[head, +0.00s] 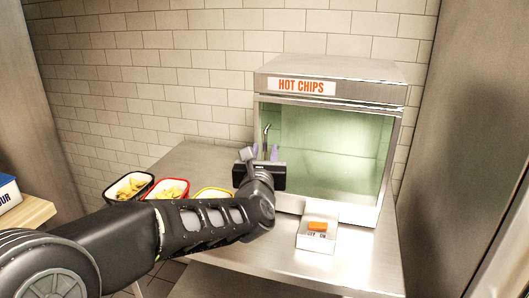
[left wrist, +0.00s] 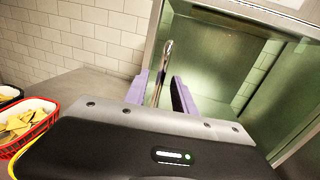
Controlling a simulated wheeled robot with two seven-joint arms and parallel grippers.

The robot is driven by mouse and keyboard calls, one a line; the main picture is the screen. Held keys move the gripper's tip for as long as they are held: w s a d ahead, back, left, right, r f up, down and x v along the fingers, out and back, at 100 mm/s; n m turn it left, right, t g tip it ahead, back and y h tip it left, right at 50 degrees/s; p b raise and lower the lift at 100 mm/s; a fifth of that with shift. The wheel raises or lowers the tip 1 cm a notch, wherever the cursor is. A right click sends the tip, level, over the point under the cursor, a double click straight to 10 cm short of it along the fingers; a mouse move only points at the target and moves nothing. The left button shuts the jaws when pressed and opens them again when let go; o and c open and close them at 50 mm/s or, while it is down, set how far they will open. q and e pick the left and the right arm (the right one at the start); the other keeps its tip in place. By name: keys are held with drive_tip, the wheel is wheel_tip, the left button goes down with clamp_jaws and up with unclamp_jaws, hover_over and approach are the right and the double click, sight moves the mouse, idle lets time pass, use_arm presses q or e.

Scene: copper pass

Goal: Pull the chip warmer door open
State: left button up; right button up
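The chip warmer (head: 330,82) is a steel cabinet with a "HOT CHIPS" sign, on the steel counter. Its greenish glass door (head: 335,150) looks shut. The door's upright metal handle (head: 265,137) is at the door's left side; it also shows in the left wrist view (left wrist: 165,62). My left gripper (head: 264,153) is in front of the handle. In the left wrist view its purple fingers (left wrist: 160,92) stand apart, one on each side of the handle, with gaps visible. The handle's lower part is hidden behind the gripper body. My right gripper is not in view.
Baskets of chips stand left of the warmer: a black one (head: 129,187), a red one (head: 167,189) and a yellow one partly behind my left arm. A small white box (head: 317,240) with an orange top sits before the warmer. A steel panel (head: 462,120) rises at right.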

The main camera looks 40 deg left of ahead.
use_arm(q)
clamp_jaws()
idle(1.2)
